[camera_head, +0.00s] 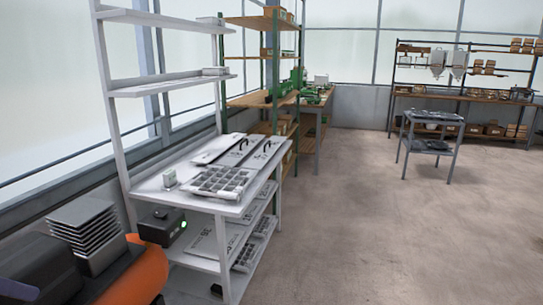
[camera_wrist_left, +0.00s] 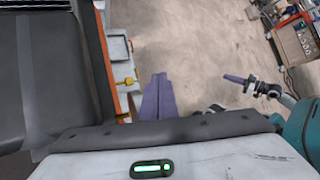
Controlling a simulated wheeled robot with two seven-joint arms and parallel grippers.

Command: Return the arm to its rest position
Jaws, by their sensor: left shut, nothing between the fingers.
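My left gripper (camera_wrist_left: 158,85) shows in the left wrist view, with its two purple fingers pressed together and nothing between them. It hangs over bare floor, to the right of a grey surface with an orange edge. My right gripper (camera_wrist_left: 246,82) shows at the right of the same view, with a purple finger pointing left and a teal arm link behind it. Its jaw gap cannot be made out. I cannot make out either gripper clearly in the head view.
A white shelf bench (camera_head: 146,192) holds a seed tray (camera_head: 222,181). A stack of grey trays (camera_head: 88,233) stands by an orange-edged machine (camera_head: 140,272) at lower left. A small grey table (camera_head: 430,148) stands farther back. The floor (camera_head: 370,240) at right is clear.

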